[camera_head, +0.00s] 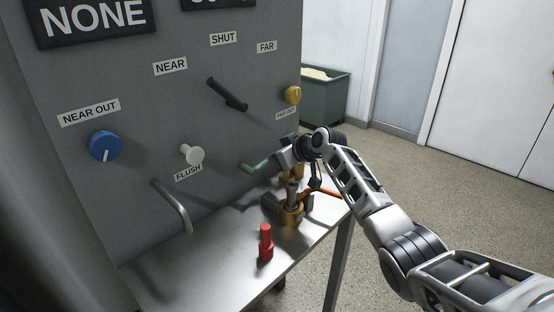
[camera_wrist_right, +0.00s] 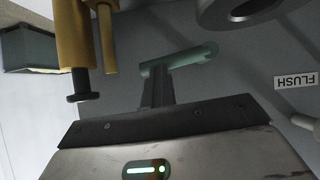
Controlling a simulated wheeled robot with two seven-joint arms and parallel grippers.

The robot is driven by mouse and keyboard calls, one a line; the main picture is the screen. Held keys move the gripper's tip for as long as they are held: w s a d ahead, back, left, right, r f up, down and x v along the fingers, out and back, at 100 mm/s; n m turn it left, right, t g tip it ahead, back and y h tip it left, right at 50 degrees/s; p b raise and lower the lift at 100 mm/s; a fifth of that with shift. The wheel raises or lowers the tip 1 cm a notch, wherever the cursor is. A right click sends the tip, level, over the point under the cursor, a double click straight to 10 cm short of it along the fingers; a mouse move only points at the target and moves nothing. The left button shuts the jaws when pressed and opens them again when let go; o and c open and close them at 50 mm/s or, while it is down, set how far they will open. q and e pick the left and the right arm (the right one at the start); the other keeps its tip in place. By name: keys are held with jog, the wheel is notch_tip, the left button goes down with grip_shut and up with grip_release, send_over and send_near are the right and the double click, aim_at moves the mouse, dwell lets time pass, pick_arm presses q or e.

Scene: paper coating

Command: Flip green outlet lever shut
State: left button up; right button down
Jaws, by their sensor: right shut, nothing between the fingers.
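The green outlet lever (camera_head: 254,168) sticks out low on the grey panel, just left of my right gripper. My right gripper (camera_head: 281,158) is shut and empty at the lever's right side in the head view and hides part of that area. In the right wrist view the green lever (camera_wrist_right: 182,59) lies across the picture, tilted slightly. The shut fingers (camera_wrist_right: 157,88) reach up to its left end there; I cannot tell whether they touch it. My left gripper is not in view.
Brass fittings (camera_head: 292,213) with an orange handle (camera_head: 318,192) stand close by; brass parts (camera_wrist_right: 76,40) show in the wrist view. A red object (camera_head: 265,243) stands on the metal shelf (camera_head: 215,258). A bent metal spout (camera_head: 172,205) and several panel knobs lie left and above.

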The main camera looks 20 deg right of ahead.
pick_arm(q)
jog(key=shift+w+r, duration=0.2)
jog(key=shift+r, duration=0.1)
pick_arm(e)
jog(key=shift+w+a+r, duration=0.15)
jog(key=shift+a+r, duration=0.05)
jog(key=shift+r, duration=0.05)
